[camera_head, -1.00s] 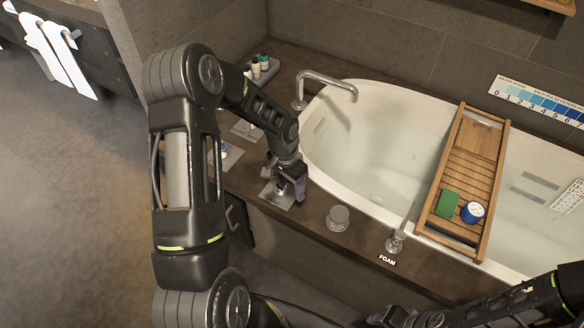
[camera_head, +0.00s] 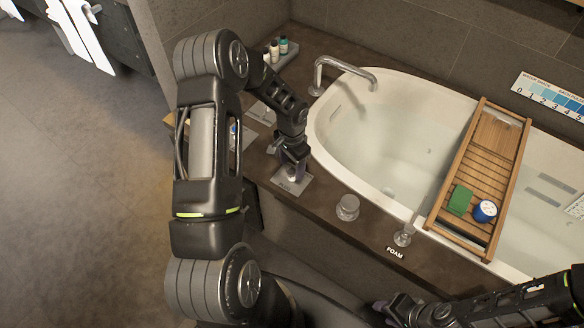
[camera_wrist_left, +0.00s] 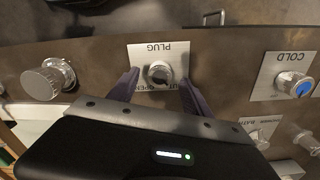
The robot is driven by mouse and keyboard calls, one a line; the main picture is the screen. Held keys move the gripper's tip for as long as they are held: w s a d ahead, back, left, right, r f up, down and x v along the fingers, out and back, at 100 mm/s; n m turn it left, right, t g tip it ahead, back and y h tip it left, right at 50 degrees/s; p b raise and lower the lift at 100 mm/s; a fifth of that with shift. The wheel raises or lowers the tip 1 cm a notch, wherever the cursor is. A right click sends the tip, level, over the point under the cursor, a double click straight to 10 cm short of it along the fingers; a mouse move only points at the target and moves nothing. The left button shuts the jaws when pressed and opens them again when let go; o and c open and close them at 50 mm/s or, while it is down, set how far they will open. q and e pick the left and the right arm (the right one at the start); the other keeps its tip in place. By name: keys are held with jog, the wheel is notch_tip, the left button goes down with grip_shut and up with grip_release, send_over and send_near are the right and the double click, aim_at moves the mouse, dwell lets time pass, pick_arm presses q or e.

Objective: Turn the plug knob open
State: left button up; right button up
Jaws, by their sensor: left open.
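The plug knob (camera_wrist_left: 158,73) is a small round metal knob on a plate marked PLUG (camera_wrist_left: 142,52), upside down in the left wrist view. My left gripper (camera_wrist_left: 158,90) is open, with one purple finger on each side of the knob. A gap shows between each finger and the knob. In the head view my left gripper (camera_head: 293,174) points down over the plug plate (camera_head: 296,186) on the tub's dark ledge; the knob itself is hidden there. My right gripper (camera_head: 382,310) is at the bottom edge, small and dark; its jaws are not clear.
The COLD knob (camera_wrist_left: 292,82) is to the right in the left wrist view. A larger round metal knob (camera_head: 347,207) and the FOAM handle (camera_head: 404,236) stand along the ledge. The white bathtub (camera_head: 372,130) holds a wooden tray (camera_head: 452,222) across it.

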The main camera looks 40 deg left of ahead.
pick_arm(q)
jog(key=shift+f, duration=1.05)
jog(key=shift+c, duration=0.3)
grip_shut()
